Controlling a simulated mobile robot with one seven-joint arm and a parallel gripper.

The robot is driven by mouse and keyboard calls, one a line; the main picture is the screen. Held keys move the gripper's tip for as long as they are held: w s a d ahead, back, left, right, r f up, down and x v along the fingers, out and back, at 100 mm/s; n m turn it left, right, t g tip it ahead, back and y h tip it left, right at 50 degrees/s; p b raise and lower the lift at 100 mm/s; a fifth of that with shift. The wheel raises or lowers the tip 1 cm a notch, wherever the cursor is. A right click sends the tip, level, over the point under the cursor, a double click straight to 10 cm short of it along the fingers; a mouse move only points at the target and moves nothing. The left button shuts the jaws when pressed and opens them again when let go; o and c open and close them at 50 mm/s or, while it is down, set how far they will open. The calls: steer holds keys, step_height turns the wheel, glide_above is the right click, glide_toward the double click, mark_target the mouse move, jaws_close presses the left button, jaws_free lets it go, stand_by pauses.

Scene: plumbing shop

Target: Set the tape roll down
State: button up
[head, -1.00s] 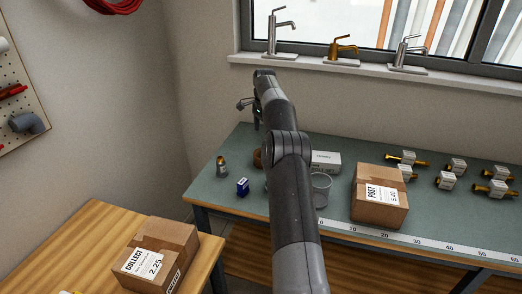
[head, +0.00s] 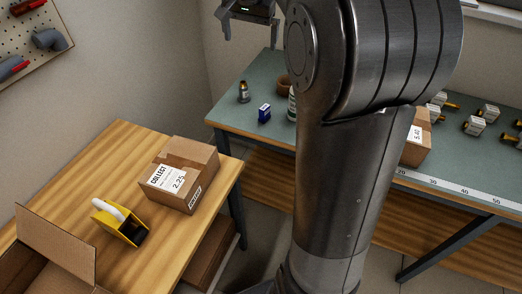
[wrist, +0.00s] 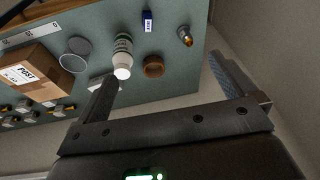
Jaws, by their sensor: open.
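A brown ring that looks like the tape roll (wrist: 154,66) lies on the green bench (wrist: 190,75). In the head view the tape roll (head: 284,85) is partly hidden behind my arm. My gripper (head: 249,30) is raised above and behind the bench at the top of the head view. In the wrist view my gripper (wrist: 165,75) has its fingers wide apart with nothing between them. The roll is well beyond the fingertips, apart from them.
Near the roll are a white bottle (wrist: 123,55), a blue box (wrist: 147,22), a brass-and-grey fitting (wrist: 185,36) and a clear cup (wrist: 77,46). A POST carton (wrist: 35,72) stands farther along. The wooden table holds a COLLECT carton (head: 180,172) and a yellow tape dispenser (head: 119,222).

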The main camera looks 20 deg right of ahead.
steer(key=s+a+f+n+t, duration=0.1)
steer(key=s+a+n, duration=0.15)
steer(key=s, duration=0.55)
steer(key=s+a+n+t, duration=0.15)
steer(key=s+a, duration=0.25)
steer(key=s, duration=0.4)
steer(key=s+a+f+n, duration=0.1)
steer(key=s+f+n, duration=0.1)
steer(key=s+f, duration=0.2)
steer(key=s+a+f+n+y, duration=0.1)
steer(key=s+f, duration=0.3)
steer(key=s, duration=0.5)
steer(key=shift+a+f+n, duration=0.2)
steer(key=shift+f+n, duration=0.1)
steer(key=shift+n, duration=0.2)
